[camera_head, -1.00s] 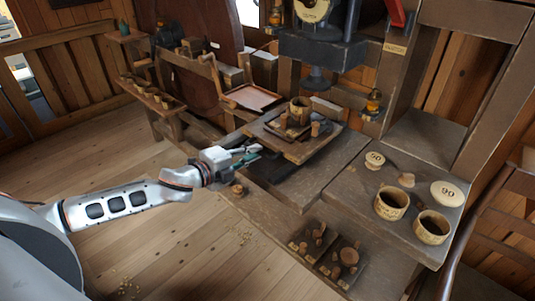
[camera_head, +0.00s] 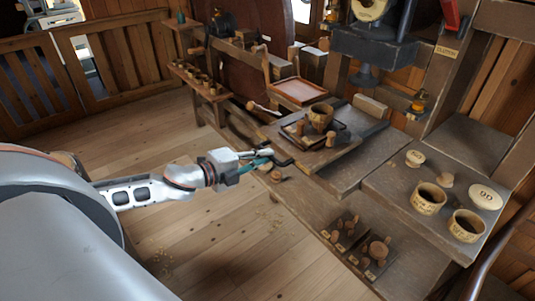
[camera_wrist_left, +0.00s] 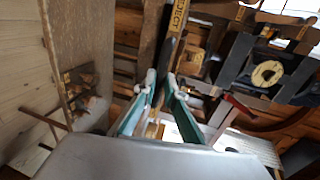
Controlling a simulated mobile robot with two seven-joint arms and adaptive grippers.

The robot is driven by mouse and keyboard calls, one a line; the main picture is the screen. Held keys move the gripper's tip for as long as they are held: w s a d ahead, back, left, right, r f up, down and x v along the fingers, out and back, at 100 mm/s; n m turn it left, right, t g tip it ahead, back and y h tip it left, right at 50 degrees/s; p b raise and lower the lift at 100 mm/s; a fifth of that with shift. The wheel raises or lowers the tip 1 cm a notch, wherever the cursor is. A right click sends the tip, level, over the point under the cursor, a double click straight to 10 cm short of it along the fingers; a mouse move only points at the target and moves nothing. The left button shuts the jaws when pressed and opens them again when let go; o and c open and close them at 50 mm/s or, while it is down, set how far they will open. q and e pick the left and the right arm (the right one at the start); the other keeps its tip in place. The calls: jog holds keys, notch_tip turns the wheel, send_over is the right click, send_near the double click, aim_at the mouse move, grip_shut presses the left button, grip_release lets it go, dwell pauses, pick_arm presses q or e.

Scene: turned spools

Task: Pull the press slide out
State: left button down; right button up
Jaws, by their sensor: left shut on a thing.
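The press slide (camera_head: 308,157) is a wooden board with a dark tray, a cup (camera_head: 320,117) and small turned pieces on it. It sticks out of the bench, front left of the press head (camera_head: 365,76). My left gripper (camera_head: 264,158) is at the slide's left front, shut on its dark handle (camera_head: 283,162). In the left wrist view the teal fingers (camera_wrist_left: 160,82) close around a dark strip, but the grasp itself is partly hidden. My right gripper is not in view.
Two wooden cups (camera_head: 428,198) and light lids stand on the bench at right. A low dark tray (camera_head: 372,255) of turned pieces sits in front. A red-lined tray (camera_head: 300,91) is behind the slide. The floor at left is mostly clear.

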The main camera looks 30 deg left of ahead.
pick_arm(q)
jog(key=shift+s+a, duration=0.15)
jog(key=shift+s, duration=0.25)
jog(key=c, duration=2.4)
grip_release()
jog(key=shift+o, duration=0.2)
jog(key=v, duration=1.2)
